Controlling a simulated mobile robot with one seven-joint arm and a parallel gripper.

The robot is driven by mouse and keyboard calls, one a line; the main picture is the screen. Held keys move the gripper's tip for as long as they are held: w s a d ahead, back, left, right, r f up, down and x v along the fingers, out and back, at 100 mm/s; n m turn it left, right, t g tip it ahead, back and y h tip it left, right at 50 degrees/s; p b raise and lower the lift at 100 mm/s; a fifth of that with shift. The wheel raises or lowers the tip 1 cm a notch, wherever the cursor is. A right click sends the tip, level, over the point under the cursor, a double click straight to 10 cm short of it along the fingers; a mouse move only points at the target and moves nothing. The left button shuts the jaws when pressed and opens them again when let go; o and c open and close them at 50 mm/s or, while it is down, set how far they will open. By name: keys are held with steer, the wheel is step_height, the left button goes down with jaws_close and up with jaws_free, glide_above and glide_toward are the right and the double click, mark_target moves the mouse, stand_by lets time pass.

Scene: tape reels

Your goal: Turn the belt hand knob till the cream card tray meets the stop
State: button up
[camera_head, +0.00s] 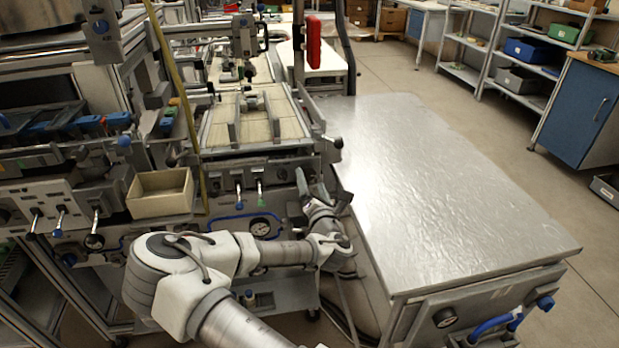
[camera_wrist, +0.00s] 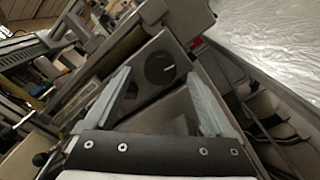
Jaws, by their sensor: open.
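A cream open-topped tray (camera_head: 160,192) sits at the front left of the machine, beside a yellow upright strip. I cannot tell which part is the stop. A round black knob (camera_wrist: 159,68) with a pale pointer mark shows on a grey plate in the wrist view. It looks like the hand knob. My gripper (camera_head: 313,188) is at the machine's right front corner, next to the metal table. In the wrist view my gripper (camera_wrist: 160,82) is open, its two grey fingers on either side of the knob's line of sight. Nothing is between them, and contact with the knob does not show.
A broad metal-topped table (camera_head: 450,190) stands close on the right of my arm. A pressure gauge (camera_head: 261,227) and small levers line the machine's front. A red object (camera_head: 313,43) hangs above. Open floor lies beyond the table.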

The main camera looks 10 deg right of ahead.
mark_target(309, 174)
steer(key=shift+w, duration=1.6)
steer(key=c, duration=1.4)
